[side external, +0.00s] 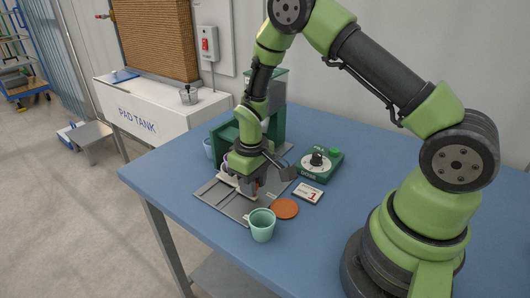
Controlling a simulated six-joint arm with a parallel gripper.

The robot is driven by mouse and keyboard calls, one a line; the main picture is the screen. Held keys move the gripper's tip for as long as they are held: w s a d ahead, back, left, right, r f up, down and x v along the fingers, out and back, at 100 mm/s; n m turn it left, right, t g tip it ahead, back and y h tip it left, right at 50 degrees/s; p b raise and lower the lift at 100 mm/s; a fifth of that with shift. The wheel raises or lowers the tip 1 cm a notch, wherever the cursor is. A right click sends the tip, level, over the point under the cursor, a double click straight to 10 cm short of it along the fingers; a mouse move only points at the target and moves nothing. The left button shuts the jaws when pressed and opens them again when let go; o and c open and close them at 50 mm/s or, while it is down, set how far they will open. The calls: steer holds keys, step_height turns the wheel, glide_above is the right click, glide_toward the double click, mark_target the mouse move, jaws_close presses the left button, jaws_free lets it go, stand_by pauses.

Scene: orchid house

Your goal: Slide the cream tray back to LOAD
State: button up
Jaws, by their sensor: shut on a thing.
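The cream tray (233,184) sits low on a grey base plate (216,193), at the front of a green machine (272,105). Most of the tray is hidden behind my gripper, and I cannot read any LOAD mark. My gripper (256,190) points down at the tray's near right side and is shut on it. The fingertips are small and partly hidden, so the exact grip point is unclear. A pale item on the tray is mostly covered by my gripper.
A mint cup (262,226) stands close in front of the plate, beside a terracotta disc (285,209). A small card marked 1 (308,194) and a green dial box (320,163) lie to the right. The blue table (170,172) is clear at left.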

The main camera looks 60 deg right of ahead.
steer(key=shift+a, duration=2.65)
steer(key=o, duration=0.7)
steer(key=shift+c, duration=0.2)
step_height(320, 180, up, 7)
steer(key=s+r+m+t+y, duration=0.1)
steer(key=s+r+m+t, duration=0.3)
steer(key=r, duration=1.1)
steer(key=s+r+t+y, duration=0.1)
steer(key=s+r+t, duration=0.2)
steer(key=s, duration=1)
step_height(320, 180, up, 3)
steer(key=shift+s+d+r, duration=0.1)
steer(key=shift+s+d, duration=0.1)
steer(key=shift+d, duration=0.15)
